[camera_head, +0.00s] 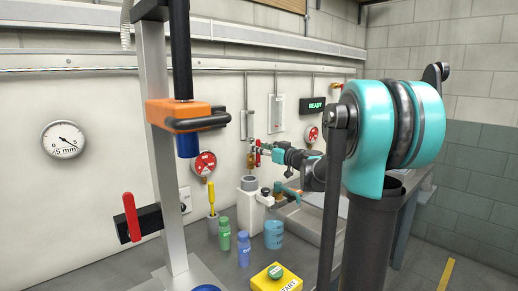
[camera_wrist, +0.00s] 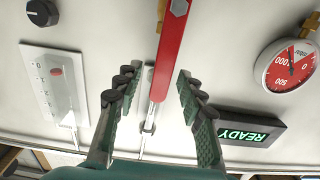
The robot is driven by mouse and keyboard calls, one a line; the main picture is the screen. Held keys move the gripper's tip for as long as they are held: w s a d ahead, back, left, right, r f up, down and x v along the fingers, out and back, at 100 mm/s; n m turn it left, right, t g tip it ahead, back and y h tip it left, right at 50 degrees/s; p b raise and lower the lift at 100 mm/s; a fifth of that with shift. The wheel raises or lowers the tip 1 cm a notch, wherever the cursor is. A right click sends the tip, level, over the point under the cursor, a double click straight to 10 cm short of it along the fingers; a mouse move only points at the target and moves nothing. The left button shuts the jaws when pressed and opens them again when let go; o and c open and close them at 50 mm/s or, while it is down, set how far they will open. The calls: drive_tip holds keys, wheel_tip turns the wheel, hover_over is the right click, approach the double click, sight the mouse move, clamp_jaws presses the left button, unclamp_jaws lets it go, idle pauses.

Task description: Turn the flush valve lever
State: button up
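A long red lever (camera_wrist: 170,55) with a bolt at its upper end runs between my fingers in the wrist view, with a metal rod below it. My gripper (camera_wrist: 155,80) is open, with one dark green finger on each side of the lever. Gaps show between the lever and both fingers. In the head view, my gripper (camera_head: 263,150) is at the pipework on the back wall. The red lever (camera_head: 257,158) shows there as a small patch, partly hidden by the gripper.
In the wrist view, a lit READY sign (camera_wrist: 251,132), red gauge (camera_wrist: 290,64), flow meter (camera_wrist: 55,85) and black knob (camera_wrist: 42,12) surround the gripper. In the head view, bottles (camera_head: 243,248), a beaker (camera_head: 273,234) and a yellow START box (camera_head: 276,280) stand below.

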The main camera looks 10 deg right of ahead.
drive_tip(key=shift+s+d, duration=0.2)
drive_tip(key=shift+s, duration=0.1)
drive_tip(key=v, duration=0.6)
idle(0.5)
